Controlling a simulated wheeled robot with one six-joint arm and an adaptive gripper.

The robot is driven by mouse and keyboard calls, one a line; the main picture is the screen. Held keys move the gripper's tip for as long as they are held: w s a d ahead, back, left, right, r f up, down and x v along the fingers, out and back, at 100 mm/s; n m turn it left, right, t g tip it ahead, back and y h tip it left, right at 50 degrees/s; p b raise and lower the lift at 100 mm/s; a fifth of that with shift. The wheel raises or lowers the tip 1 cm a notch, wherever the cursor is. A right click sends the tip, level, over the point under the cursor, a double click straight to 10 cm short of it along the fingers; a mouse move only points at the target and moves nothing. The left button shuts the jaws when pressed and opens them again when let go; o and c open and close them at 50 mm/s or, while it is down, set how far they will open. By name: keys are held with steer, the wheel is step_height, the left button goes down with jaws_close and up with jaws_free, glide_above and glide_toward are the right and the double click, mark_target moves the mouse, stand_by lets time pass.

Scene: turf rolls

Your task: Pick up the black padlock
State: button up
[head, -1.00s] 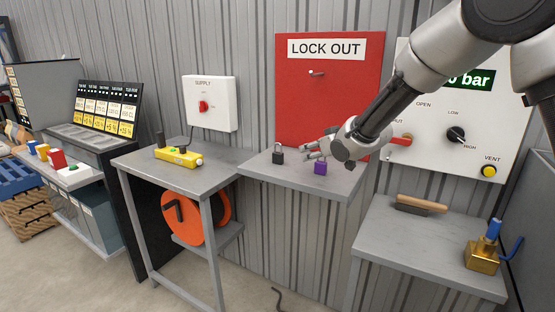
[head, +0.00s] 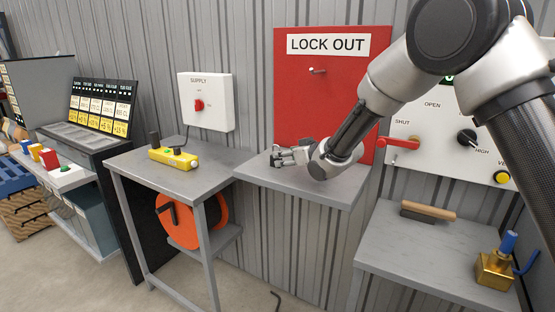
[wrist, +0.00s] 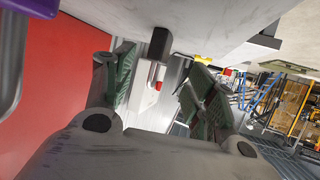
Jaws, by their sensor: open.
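The black padlock (wrist: 160,44) shows in the wrist view between the two fingers of my gripper, with its pale shackle pointing down in that picture. My gripper (wrist: 160,66) is open, one finger on each side, with gaps visible between fingers and padlock. In the head view my gripper (head: 283,157) is low over the grey shelf (head: 320,187) below the lock-out board. It largely hides the black padlock (head: 275,160) there. The purple padlock (wrist: 14,25) shows at the wrist view's upper left edge, outside the fingers; my arm hides it in the head view.
The red LOCK OUT board (head: 300,100) with its peg stands right behind the shelf. A table with a yellow control box (head: 174,157) is to the left. A lower table with a wooden-handled brush (head: 428,210) and a brass valve (head: 495,268) is to the right.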

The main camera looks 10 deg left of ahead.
steer(key=x, duration=0.7)
steer(key=shift+w+a, duration=0.15)
steer(key=shift+w, duration=0.15)
steer(key=shift+c, duration=0.5)
jaws_close()
